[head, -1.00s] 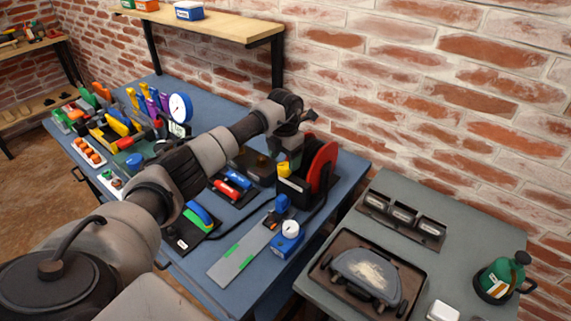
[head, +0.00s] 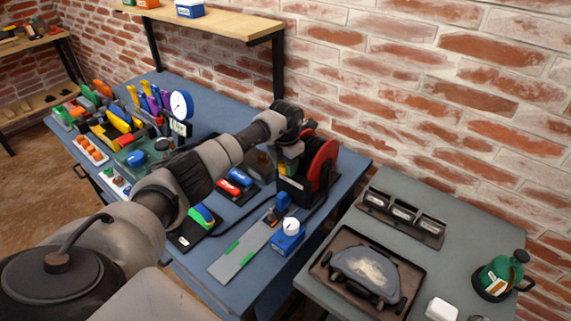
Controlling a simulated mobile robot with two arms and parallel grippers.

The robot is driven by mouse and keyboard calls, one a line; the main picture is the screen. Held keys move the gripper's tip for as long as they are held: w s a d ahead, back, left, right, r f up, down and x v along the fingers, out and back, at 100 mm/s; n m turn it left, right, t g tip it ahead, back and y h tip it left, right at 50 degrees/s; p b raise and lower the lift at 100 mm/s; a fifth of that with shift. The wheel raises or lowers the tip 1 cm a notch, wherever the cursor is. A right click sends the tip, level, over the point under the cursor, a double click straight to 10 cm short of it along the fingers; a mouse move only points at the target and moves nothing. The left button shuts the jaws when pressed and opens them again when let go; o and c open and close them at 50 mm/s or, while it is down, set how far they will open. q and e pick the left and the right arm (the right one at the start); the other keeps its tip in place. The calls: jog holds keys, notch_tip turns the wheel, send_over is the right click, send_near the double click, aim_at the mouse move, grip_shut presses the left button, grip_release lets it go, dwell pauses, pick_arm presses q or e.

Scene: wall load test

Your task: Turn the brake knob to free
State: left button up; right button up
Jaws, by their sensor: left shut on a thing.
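The red wheel (head: 321,165) stands upright in a black housing (head: 294,189) near the right end of the blue bench. My left arm reaches across the bench to this unit. My left gripper (head: 291,152) is at the top left of the housing, beside the wheel, and shut on what appears to be the brake knob. The wrist and fingers hide most of the knob, so its setting cannot be read. A small yellow part (head: 283,170) shows just below the gripper. My right gripper is out of view.
A blue gauge box (head: 288,238) and a grey plate (head: 238,255) lie in front of the unit. A white dial gauge (head: 181,105) and several tools stand farther left. A grey table (head: 440,262) with a dark tray is at the right, by the brick wall.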

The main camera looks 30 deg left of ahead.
pick_arm(q)
jog(key=shift+n, duration=0.3)
jog(key=n, duration=0.3)
jog(key=n+p, duration=0.1)
jog(key=n, duration=0.5)
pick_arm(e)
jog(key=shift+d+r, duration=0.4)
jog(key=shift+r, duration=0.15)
pick_arm(q)
jog(key=shift+n, duration=0.4)
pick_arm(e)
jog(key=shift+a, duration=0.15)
pick_arm(q)
jog(key=o, duration=0.9)
jog(key=shift+o, duration=0.2)
jog(key=shift+r, duration=0.1)
notch_tip(320, 180, up, 9)
jog(key=shift+r+b, duration=0.15)
jog(key=shift+b, duration=0.8)
jog(key=shift+r, duration=0.7)
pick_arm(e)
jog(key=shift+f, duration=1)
